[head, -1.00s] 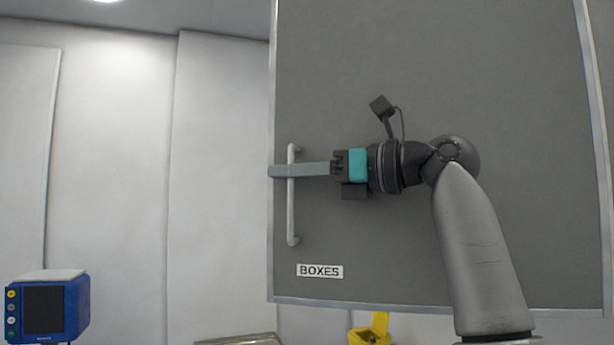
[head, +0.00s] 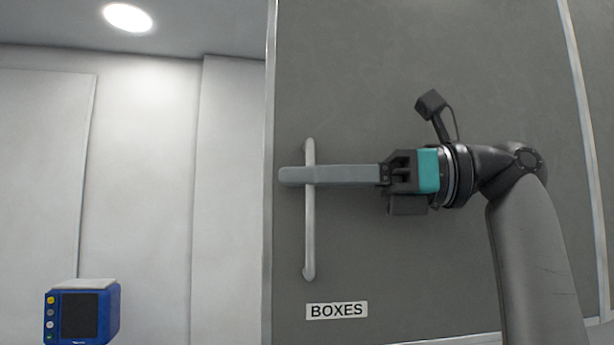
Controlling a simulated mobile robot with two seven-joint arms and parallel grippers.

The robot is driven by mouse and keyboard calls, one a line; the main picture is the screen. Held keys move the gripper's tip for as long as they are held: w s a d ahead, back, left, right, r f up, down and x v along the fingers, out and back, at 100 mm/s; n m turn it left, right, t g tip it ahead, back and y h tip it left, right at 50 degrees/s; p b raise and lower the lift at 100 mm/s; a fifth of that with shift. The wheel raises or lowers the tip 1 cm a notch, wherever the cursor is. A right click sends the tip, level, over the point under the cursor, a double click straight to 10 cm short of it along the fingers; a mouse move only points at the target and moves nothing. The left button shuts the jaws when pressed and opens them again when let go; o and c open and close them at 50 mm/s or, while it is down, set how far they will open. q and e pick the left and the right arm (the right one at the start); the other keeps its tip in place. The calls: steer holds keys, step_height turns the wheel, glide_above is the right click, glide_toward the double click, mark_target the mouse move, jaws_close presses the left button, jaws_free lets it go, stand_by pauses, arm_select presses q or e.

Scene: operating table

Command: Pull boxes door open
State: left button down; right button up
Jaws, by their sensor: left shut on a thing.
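The grey boxes door (head: 430,60) fills the right half of the head view, with its left edge toward me and its lower edge rising to the right, so it looks swung partly open. A white "BOXES" label (head: 337,310) is low on it. Its pale vertical bar handle (head: 309,240) is near the left edge. My left gripper (head: 298,177) reaches in from the right, level, with its long grey fingers crossing the handle's upper part. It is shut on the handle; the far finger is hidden. My right gripper is not in view.
A blue device (head: 82,312) with a dark screen and a pale top stands at the lower left. White wall panels (head: 140,180) are behind it. The space left of the door's edge looks clear. A round ceiling lamp (head: 128,17) is above.

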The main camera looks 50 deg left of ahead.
arm_select(q)
steer(key=c, duration=1.2)
jaws_free()
steer(key=shift+w, duration=0.1)
steer(key=shift+p+v, duration=1)
steer(key=shift+v, duration=5.05)
